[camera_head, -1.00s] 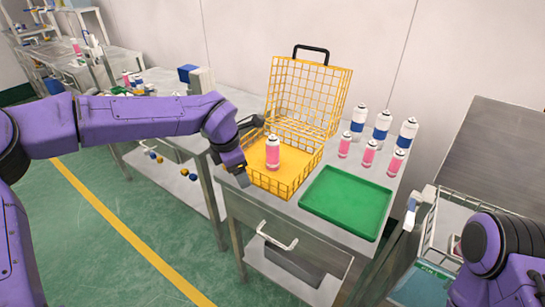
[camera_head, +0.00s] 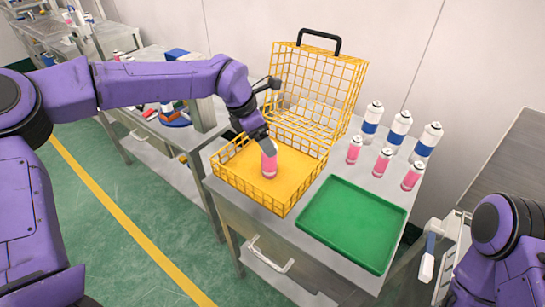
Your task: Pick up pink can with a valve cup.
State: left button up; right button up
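A pink can (camera_head: 269,163) stands inside the yellow wire basket (camera_head: 272,202); its top is partly covered by my gripper, so its valve cup cannot be made out. My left gripper (camera_head: 265,110) is at the can's top, its near finger over the upper part of the can and its other finger farther back. Its fingers look spread apart, and I see no closed grip on the can. Three more pink cans (camera_head: 382,162) with white tops stand on the table to the right.
The basket's open lid (camera_head: 318,88) with a black handle stands up behind it. A green tray (camera_head: 352,222) lies empty to the right. Several blue-and-white cans (camera_head: 398,131) stand behind the pink ones. A cluttered table is at left.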

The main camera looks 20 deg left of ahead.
pick_arm(q)
jog(key=shift+x, duration=0.9)
jog(key=f, duration=0.1)
jog(key=f+p, duration=0.1)
jog(key=f, duration=0.1)
jog(key=w+f+p, duration=0.1)
jog(key=f, duration=0.1)
jog(key=shift+f, duration=0.25)
jog(key=shift+d+f, duration=0.1)
jog(key=shift+d, duration=0.05)
jog(key=c, duration=1.2)
